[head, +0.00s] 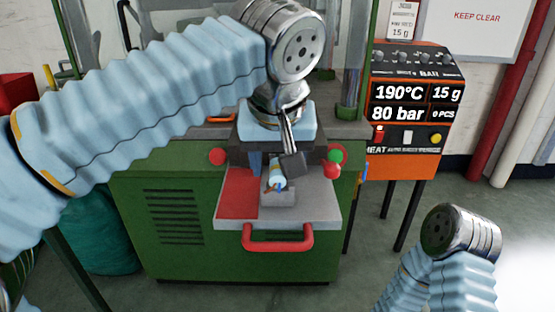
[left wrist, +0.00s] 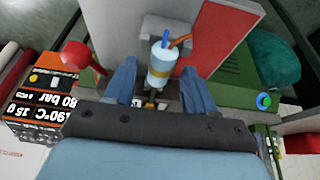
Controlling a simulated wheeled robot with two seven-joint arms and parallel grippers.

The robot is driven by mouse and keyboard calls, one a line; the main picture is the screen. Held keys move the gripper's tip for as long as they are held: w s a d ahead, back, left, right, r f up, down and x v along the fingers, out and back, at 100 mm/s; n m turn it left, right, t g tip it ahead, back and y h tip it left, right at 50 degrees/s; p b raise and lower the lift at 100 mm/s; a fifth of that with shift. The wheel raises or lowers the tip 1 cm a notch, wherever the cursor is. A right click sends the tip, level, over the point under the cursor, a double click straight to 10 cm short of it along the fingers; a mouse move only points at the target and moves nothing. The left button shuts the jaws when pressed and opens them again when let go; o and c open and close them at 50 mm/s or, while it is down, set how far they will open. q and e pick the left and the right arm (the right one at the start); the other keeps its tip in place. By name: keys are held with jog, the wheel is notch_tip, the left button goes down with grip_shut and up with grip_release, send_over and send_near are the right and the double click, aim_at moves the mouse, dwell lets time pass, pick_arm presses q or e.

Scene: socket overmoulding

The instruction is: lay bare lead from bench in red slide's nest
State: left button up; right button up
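The bare lead (head: 277,177), a light-blue cylinder with orange and blue wire ends, is at the grey nest block (head: 279,198) on the pulled-out slide (head: 238,192) with its red panel and red handle. It also shows in the left wrist view (left wrist: 162,66). My left gripper (left wrist: 160,82) points down over the slide. Its blue fingers stand on either side of the lead, with gaps visible, so it looks open. I cannot tell whether the lead rests fully in the nest. In the head view a dark bracket partly hides the fingers. My right arm shows at lower right; its gripper is out of view.
An orange control cabinet (head: 405,140) stands to the right. A teal bag or bin (head: 100,235) stands at left. Floor in front is clear.

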pick_arm(q)
jog(key=p+v, duration=0.4)
jog(key=v, duration=0.9)
jog(key=shift+s+r+p, duration=0.15)
jog(key=shift+r+p, duration=0.2)
